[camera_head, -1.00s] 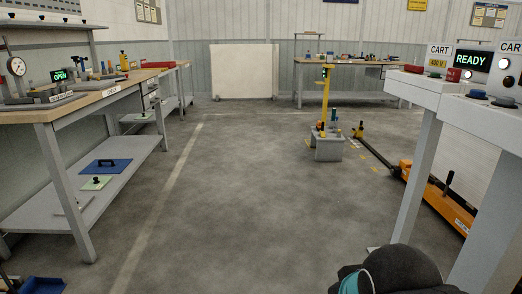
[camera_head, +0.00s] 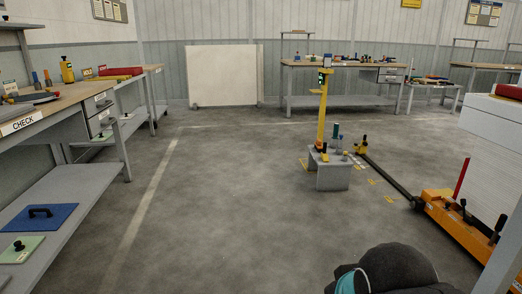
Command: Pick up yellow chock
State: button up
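I cannot make out a yellow chock for certain. Small yellow items show around a low grey block (camera_head: 333,177) in the middle distance, too small to name. A yellow post (camera_head: 322,120) with a small dark display stands at that block. A dark rounded part of my own arm with a teal band shows at the bottom right. My gripper's fingers are not in view.
A workbench marked CHECK (camera_head: 55,112) stands at the left, with a blue plate (camera_head: 38,217) on its lower shelf. An orange machine (camera_head: 462,225) with a long dark bar lies at the right. A far bench (camera_head: 345,66) stands at the back.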

aim_at(324, 156)
jog(key=z, duration=0.2)
jog(key=i, duration=1.9)
jog(key=z, duration=0.55)
jog(key=i, duration=2.45)
jog(key=z, duration=0.3)
